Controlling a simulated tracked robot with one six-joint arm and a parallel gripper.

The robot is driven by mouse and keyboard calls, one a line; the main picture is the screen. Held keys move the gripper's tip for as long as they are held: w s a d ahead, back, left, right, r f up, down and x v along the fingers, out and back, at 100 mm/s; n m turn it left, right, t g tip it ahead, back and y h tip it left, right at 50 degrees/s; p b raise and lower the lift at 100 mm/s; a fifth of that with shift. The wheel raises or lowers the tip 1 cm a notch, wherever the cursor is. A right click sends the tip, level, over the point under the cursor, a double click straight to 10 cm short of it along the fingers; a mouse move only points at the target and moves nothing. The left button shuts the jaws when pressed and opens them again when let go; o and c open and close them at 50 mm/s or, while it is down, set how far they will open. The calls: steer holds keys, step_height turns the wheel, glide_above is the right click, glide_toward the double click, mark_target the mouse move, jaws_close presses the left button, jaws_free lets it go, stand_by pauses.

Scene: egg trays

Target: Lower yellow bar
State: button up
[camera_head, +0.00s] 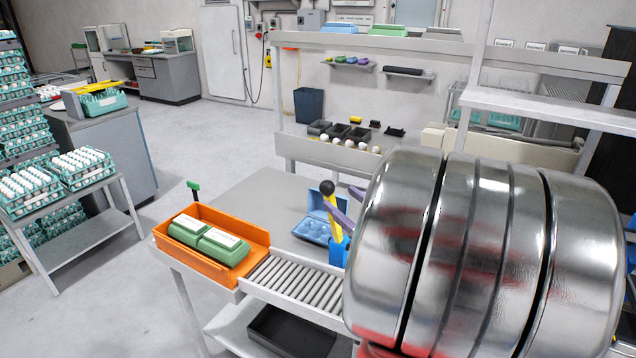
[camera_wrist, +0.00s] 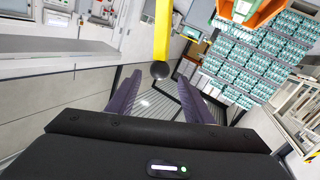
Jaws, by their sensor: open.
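The yellow bar (camera_head: 333,213) rises from a blue base (camera_head: 340,245) at the back of the roller line and leans slightly. A black ball (camera_head: 327,187) caps its upper end. In the wrist view the yellow bar (camera_wrist: 163,35) comes in from the top edge, with its black ball (camera_wrist: 160,70) between the fingertips. My gripper (camera_wrist: 160,76) is open, with a purple finger on either side and gaps beside the ball. In the head view the purple fingers (camera_head: 346,203) show near the bar; my silver arm hides the rest of the gripper.
An orange tray (camera_head: 163,240) with green egg cartons (camera_head: 207,238) sits at the left end of the rollers (camera_head: 293,281). A light blue open carton (camera_head: 311,231) is beside the bar. A shelf bench (camera_head: 330,150) stands behind. The grey tabletop (camera_head: 255,195) has free room.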

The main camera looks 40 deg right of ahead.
steer(key=w+d, duration=0.2)
steer(key=w, duration=0.9)
steer(key=shift+d, duration=0.1)
steer(key=shift+c, duration=0.6)
jaws_close()
steer(key=shift+w, duration=0.1)
